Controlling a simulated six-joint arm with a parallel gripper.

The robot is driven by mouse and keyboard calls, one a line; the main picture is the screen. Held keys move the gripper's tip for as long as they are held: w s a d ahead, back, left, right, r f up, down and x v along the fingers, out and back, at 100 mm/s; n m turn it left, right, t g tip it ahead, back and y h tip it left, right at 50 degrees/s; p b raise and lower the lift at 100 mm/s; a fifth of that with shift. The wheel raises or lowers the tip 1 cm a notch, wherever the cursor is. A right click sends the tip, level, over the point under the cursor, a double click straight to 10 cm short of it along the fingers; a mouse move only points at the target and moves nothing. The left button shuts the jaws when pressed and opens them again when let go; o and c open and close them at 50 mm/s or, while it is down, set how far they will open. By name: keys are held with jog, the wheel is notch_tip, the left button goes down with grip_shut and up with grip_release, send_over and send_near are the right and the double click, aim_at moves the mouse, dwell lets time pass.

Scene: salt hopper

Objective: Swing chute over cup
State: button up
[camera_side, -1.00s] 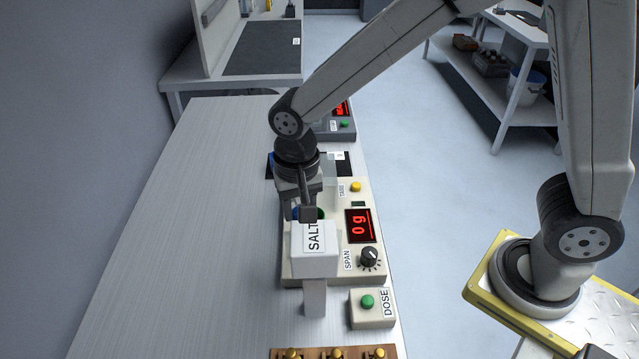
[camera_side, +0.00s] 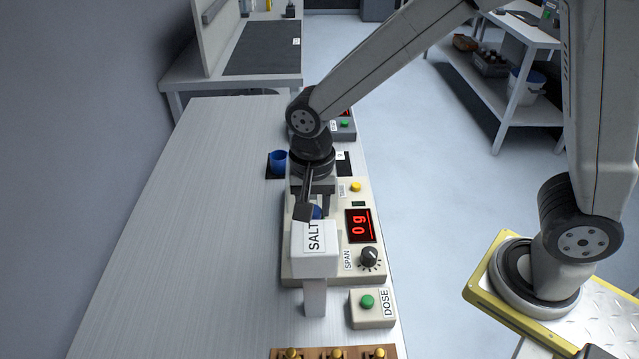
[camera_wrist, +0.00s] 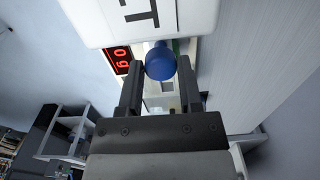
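The white hopper marked SALT (camera_side: 315,248) stands beside the scale (camera_side: 345,270), whose display (camera_side: 360,226) reads 0 g. A blue round knob (camera_wrist: 160,64) shows just below the hopper edge in the wrist view. In the side view it is mostly hidden behind my gripper. My gripper (camera_side: 312,210) is at the far side of the hopper. A blue cup (camera_side: 279,161) stands upright on a dark mat (camera_side: 271,173), apart from my gripper. The chute is not clearly visible.
A DOSE box (camera_side: 372,310) with a green button stands at the near right. A SPAN dial (camera_side: 369,257) and yellow button (camera_side: 356,187) are on the scale. A wooden rack (camera_side: 334,353) sits at the near edge. The table's left side (camera_side: 190,230) is clear.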

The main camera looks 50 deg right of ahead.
jog(key=o, duration=0.4)
jog(key=shift+c, duration=0.2)
jog(key=shift+r, duration=0.1)
jog(key=shift+r, duration=3.85)
jog(key=s+d+f+n+t, duration=0.1)
jog(key=s+d+f+n, duration=0.2)
jog(key=d, duration=0.3)
jog(key=s+d+f+n+t, duration=0.1)
jog(key=s+d+f+n, duration=0.1)
jog(key=d+f+n, duration=0.4)
jog(key=shift+s+d+f+t, duration=0.3)
jog(key=shift+s+d, duration=0.1)
jog(key=shift+d, duration=0.1)
